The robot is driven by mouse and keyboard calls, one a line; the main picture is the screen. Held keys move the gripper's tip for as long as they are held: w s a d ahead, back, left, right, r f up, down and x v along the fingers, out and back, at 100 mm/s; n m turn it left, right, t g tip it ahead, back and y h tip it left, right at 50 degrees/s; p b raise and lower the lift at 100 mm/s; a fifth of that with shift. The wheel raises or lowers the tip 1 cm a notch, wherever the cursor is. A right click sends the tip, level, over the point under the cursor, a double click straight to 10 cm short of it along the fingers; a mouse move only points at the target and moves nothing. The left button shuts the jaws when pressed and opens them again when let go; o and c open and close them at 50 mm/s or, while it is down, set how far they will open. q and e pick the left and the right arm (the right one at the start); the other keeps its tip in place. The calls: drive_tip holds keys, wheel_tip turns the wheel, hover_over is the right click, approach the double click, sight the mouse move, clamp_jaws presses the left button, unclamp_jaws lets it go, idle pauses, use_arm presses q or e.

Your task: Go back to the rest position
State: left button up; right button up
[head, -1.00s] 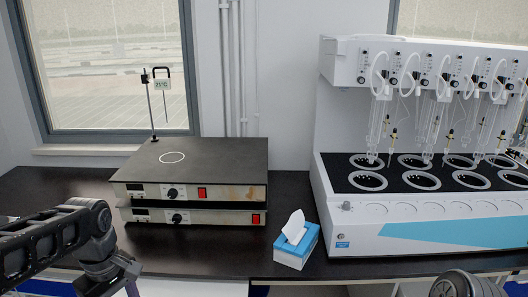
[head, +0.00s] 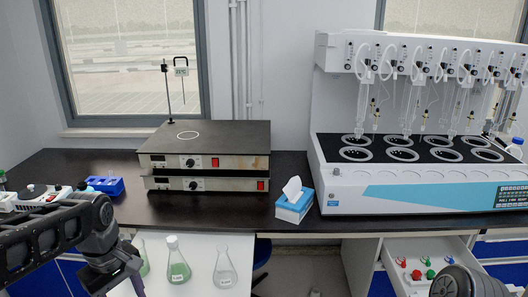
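My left arm comes in from the left, and its gripper (head: 122,284) points down near the lower left, partly cut off by the bottom edge. I cannot make out its fingers clearly. My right arm shows only as a rounded dark part at the lower right edge, and its gripper is not in view. Near my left gripper stand a flask with green liquid (head: 178,262), a clear flask (head: 225,268) and another flask (head: 143,258) partly hidden by my arm. They are on a white surface (head: 205,240) below the dark bench.
Two stacked hotplates (head: 205,150) stand on the dark bench (head: 225,212). A tissue box (head: 293,205) sits near its front edge, left of the large white distiller (head: 440,200). An open drawer (head: 400,250) holds small coloured items. A blue rack (head: 104,185) stands at left.

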use_arm(q)
drive_tip(key=w+d+f+m+t, duration=0.1)
drive_tip(key=w+d+m+t, duration=0.15)
drive_tip(key=w, duration=0.35)
drive_tip(key=w+d+f+m+t+h, duration=0.1)
drive_tip(key=d+f+m+h, duration=0.1)
drive_tip(key=d+f, duration=0.45)
drive_tip(key=w+d+f+m+t+h, duration=0.1)
drive_tip(key=d+f+m, duration=0.25)
drive_tip(key=f, duration=0.65)
drive_tip(key=s+d+f+g, duration=0.1)
drive_tip(key=s+d+f, duration=0.3)
drive_tip(key=s+f, duration=0.2)
drive_tip(key=s+d+f+m+g, duration=0.1)
drive_tip(key=s+d+f+g, duration=0.1)
drive_tip(key=s+f, duration=0.5)
drive_tip(key=s+d+f+g+h, duration=0.1)
drive_tip(key=s+d+f, duration=0.4)
drive_tip(key=s, duration=0.4)
drive_tip(key=shift+s+d+f+m, duration=0.3)
drive_tip(key=shift+s+f, duration=0.1)
drive_tip(key=shift+f, duration=0.4)
drive_tip(key=shift+g, duration=0.25)
